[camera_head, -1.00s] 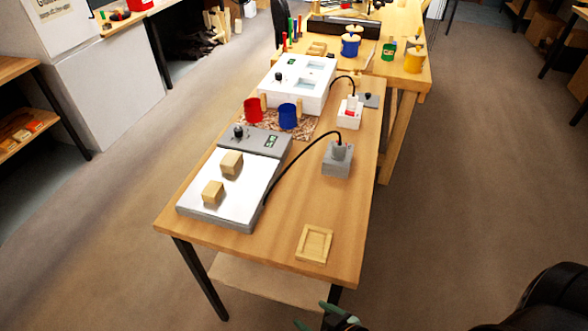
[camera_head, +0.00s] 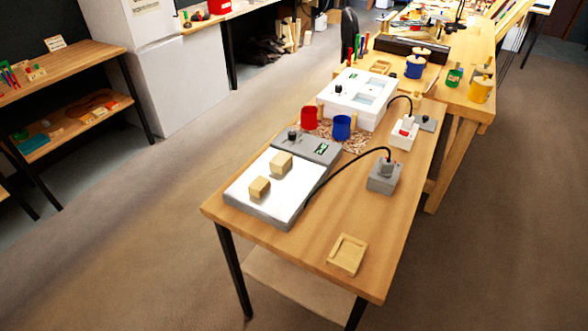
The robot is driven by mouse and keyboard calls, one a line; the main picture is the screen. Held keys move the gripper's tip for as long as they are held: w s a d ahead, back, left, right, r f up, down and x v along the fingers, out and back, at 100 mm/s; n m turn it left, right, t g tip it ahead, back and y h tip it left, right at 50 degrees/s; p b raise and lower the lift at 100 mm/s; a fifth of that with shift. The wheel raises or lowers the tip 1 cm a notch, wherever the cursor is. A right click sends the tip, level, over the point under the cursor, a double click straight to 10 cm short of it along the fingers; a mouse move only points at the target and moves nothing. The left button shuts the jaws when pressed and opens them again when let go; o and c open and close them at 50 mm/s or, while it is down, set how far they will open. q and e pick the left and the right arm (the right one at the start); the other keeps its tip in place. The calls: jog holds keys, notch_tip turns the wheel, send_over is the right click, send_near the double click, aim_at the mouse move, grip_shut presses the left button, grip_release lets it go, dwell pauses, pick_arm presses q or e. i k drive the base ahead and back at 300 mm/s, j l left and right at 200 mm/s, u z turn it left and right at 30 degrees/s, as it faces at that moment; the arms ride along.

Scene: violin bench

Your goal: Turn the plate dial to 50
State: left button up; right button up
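The hot plate (camera_head: 262,202) is a flat white slab on the near left part of the wooden bench. Two wooden blocks lie on it, one nearer (camera_head: 259,187) and one farther (camera_head: 281,163). Its grey control panel (camera_head: 322,151) sits along its far side, with a black dial (camera_head: 292,136) at the left and a small green display (camera_head: 321,149) at the right. The display's figures are too small to read. A black cable runs from the plate to a grey socket box (camera_head: 384,178). Neither of my grippers is in view.
A red mug (camera_head: 309,118) and a blue mug (camera_head: 342,127) stand just behind the panel, before a white two-well unit (camera_head: 357,97). A small wooden tray (camera_head: 347,254) lies at the bench's near right. Open floor surrounds the bench's left and near sides.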

aim_at(292, 134)
jog(key=i+j, duration=0.15)
jog(key=j, duration=0.2)
jog(key=i+j, duration=0.1)
jog(key=j, duration=0.25)
jog(key=i+j, duration=0.15)
jog(key=j, duration=0.2)
jog(key=i+j, duration=0.15)
jog(key=j, duration=0.2)
jog(key=i+j, duration=0.15)
jog(key=j, duration=0.2)
jog(key=i+j, duration=0.1)
jog(key=j, duration=0.25)
